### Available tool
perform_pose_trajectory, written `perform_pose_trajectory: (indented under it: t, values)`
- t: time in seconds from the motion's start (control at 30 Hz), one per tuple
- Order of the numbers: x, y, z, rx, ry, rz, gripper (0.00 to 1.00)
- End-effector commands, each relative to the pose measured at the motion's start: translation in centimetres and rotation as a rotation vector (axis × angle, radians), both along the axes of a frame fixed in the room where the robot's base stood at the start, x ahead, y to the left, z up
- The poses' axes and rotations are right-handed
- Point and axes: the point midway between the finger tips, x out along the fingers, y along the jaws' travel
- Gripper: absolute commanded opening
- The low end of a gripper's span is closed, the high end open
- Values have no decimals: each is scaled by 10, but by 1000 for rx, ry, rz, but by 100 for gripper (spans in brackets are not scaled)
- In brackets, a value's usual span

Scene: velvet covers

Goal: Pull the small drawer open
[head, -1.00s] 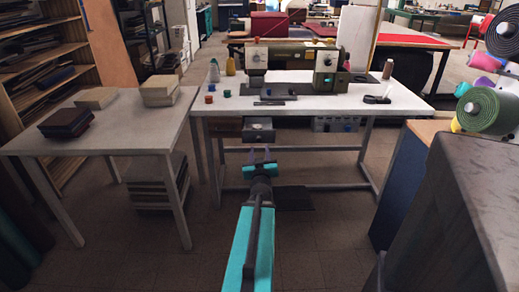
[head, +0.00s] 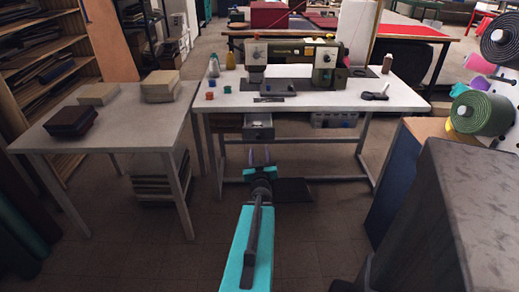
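The small drawer (head: 258,133) hangs under the front edge of the sewing table, left of its middle. It has a grey front with a small knob-like handle, and a dark area above the front looks like its inside, so it seems to stand partly out. My gripper (head: 260,152) is just below and in front of the drawer in the picture. Its two pale fingers point toward the drawer and are spread apart, with nothing visible between them. The fingertips appear clear of the handle, though the depth of the gap is hard to judge.
The white sewing table (head: 220,103) carries a sewing machine (head: 292,62), bottles and small spools. A side table (head: 110,120) with stacked cloth stands at left. A dark block (head: 440,220) and fabric rolls (head: 482,112) crowd the right. Floor around my arm is open.

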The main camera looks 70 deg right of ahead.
Motion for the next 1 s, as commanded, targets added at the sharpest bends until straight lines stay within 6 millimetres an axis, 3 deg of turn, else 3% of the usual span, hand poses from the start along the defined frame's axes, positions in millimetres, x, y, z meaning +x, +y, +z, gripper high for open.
perform_pose_trajectory:
  t: [1.0]
  values:
    - [-14, 32, 1, -1, 1, -4, 39]
